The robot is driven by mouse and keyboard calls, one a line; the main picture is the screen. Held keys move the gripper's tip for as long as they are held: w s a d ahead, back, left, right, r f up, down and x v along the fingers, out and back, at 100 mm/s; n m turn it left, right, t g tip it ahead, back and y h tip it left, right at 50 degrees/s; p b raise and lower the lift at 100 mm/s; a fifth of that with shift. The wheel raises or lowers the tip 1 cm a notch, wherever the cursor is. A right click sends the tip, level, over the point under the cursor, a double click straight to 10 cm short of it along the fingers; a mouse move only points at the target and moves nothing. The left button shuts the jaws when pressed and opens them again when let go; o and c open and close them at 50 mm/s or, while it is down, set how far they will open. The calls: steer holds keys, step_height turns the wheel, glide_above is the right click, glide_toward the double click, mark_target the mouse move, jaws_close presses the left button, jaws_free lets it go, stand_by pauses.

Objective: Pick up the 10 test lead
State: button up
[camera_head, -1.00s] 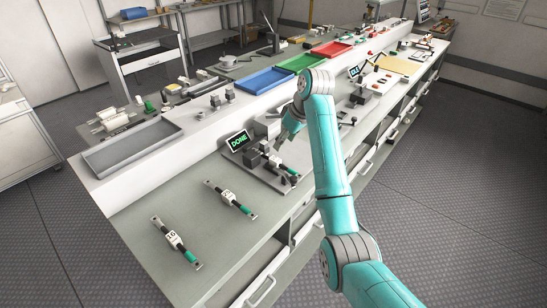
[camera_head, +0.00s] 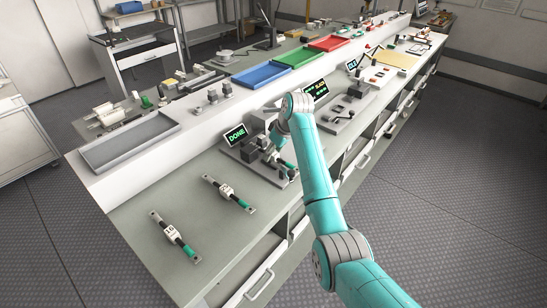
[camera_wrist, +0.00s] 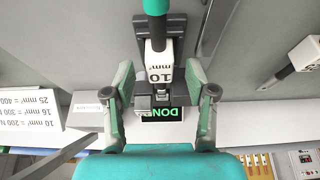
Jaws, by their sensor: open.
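A test lead (camera_wrist: 158,60) with a green and black end and a white label reading 10 mm² lies in the tester by the DONE screen. It runs lengthwise between the fingers in the wrist view. My gripper (camera_wrist: 160,78) is open, one finger on each side of the label, and I see no contact. In the head view my gripper (camera_head: 276,140) is at the tester, and my arm partly hides the lead (camera_head: 287,166) there. Another lead (camera_head: 171,233) lies at the bench's front left; its label looks like 10 or 16. A further lead (camera_head: 228,192) lies nearby, its number unclear.
The DONE screen (camera_head: 236,134) stands at the back of the tester. A grey tray (camera_head: 128,142) and blue (camera_head: 262,77), green and red trays sit on the raised shelf. A second station (camera_head: 346,112) stands to the right. Bench space around the loose leads is clear.

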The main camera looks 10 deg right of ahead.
steer(key=shift+c, duration=0.2)
jaws_close()
